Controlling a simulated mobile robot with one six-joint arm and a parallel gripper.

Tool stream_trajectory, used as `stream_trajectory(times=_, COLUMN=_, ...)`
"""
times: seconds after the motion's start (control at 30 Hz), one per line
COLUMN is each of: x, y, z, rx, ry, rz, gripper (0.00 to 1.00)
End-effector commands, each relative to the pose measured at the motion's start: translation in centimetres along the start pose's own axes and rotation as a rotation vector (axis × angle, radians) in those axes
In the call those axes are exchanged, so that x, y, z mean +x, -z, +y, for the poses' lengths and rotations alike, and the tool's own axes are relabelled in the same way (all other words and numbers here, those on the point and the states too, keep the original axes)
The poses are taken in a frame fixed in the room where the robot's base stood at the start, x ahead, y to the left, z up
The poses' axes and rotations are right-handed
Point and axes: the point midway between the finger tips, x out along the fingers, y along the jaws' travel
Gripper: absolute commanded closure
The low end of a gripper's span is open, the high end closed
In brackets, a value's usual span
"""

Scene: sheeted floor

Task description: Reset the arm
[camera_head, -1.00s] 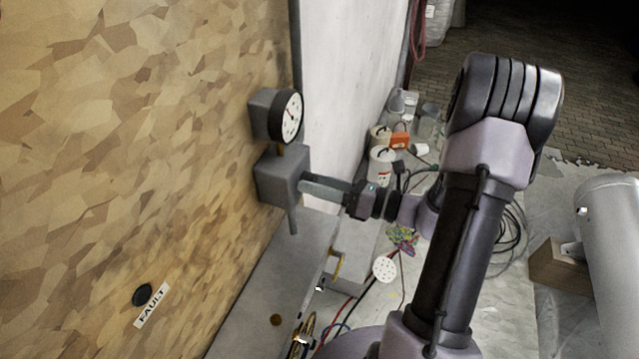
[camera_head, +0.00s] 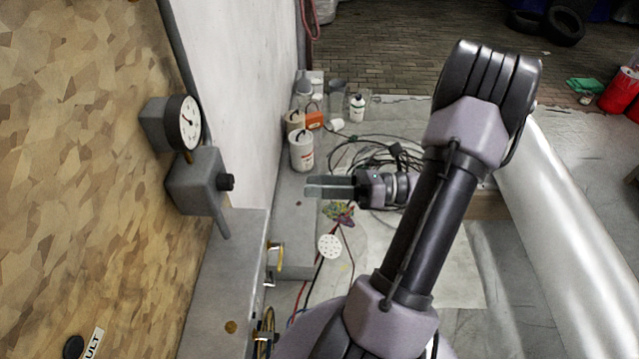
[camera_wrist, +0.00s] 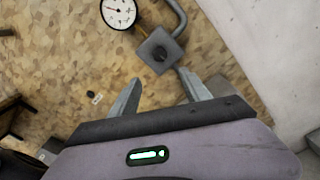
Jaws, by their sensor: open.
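My gripper (camera_head: 312,187) points left in the head view, in the air to the right of a grey box with a black knob (camera_head: 226,182). It is clear of the box, with a visible gap. In the wrist view my gripper (camera_wrist: 160,92) shows two fingers spread apart with nothing between them. The grey box (camera_wrist: 160,53) and its black knob lie beyond the fingertips there. A round dial gauge (camera_head: 186,123) sits above the box, and it also shows in the wrist view (camera_wrist: 118,11).
A grey ledge (camera_head: 236,265) runs below the box along the wall. White containers (camera_head: 302,151), an orange box (camera_head: 315,121) and loose cables (camera_head: 375,152) lie beyond my gripper. A FAULT label (camera_head: 93,342) is partly cut off at lower left.

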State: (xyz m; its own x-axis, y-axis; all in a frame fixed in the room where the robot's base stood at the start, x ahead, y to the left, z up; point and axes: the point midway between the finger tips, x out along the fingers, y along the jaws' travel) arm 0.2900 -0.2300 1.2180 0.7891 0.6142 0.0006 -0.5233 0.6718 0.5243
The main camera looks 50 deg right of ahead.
Motion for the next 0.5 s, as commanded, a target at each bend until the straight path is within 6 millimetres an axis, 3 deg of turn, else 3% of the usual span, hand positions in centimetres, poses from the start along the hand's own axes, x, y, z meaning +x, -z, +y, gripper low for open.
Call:
stream_trajectory(times=0.4, x=0.1, y=0.1, z=0.1, rx=-0.004, ry=-0.004, rz=0.006, gripper=0.45)
stream_trajectory(times=0.5, x=2.5, y=1.2, z=1.3, rx=-0.086, ry=-0.064, rz=0.127, gripper=0.45)
